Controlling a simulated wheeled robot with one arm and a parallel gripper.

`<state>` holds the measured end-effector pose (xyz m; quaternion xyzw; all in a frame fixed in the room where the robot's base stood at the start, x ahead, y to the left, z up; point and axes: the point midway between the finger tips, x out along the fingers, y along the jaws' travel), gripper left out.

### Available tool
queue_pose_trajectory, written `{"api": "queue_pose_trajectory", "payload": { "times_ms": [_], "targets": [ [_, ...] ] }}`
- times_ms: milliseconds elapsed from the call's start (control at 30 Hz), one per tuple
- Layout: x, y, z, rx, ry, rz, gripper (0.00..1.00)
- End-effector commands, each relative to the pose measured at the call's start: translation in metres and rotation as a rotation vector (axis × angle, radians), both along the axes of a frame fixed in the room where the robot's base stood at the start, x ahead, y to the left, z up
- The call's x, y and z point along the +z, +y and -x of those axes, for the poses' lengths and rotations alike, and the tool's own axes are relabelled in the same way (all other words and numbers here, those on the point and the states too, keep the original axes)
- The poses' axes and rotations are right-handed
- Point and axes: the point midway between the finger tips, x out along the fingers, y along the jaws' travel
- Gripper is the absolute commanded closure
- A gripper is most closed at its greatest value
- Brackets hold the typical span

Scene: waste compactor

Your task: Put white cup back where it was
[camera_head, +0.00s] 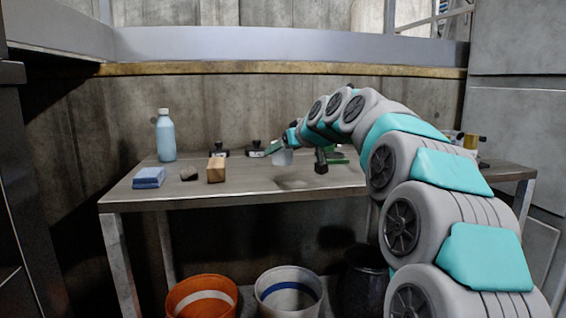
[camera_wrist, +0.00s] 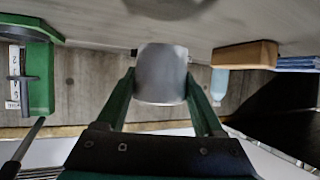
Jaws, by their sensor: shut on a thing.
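The white cup (camera_head: 283,157) is at the end of my arm, over the metal table (camera_head: 250,188) in the head view. It looks pale grey. In the wrist view the cup (camera_wrist: 162,72) sits between the two green fingers of my gripper (camera_wrist: 161,88), one finger on each side. My gripper (camera_head: 276,148) is shut on the cup. A soft shadow lies on the table below and in front of it, and the cup appears held above the surface. The cup's far side is hidden.
A blue bottle (camera_head: 166,138), blue sponges (camera_head: 149,178), a dark stone (camera_head: 189,174) and a wooden block (camera_head: 216,169) stand on the left. A black-headed tool (camera_head: 321,162) is close right of the cup. The table's front middle is clear. Buckets (camera_head: 202,297) stand below.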

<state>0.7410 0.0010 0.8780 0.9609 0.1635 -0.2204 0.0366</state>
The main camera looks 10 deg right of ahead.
Motion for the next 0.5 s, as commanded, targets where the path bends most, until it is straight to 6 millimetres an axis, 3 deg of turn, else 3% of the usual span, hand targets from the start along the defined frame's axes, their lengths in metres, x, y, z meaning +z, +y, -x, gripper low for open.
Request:
{"api": "queue_pose_trajectory", "payload": {
  "times_ms": [300, 500],
  "targets": [
    [-0.031, 0.0, -0.001, 0.001, 0.003, -0.001, 1.0],
    [-0.035, -0.001, -0.002, -0.001, -0.001, 0.0, 1.0]
  ]
}}
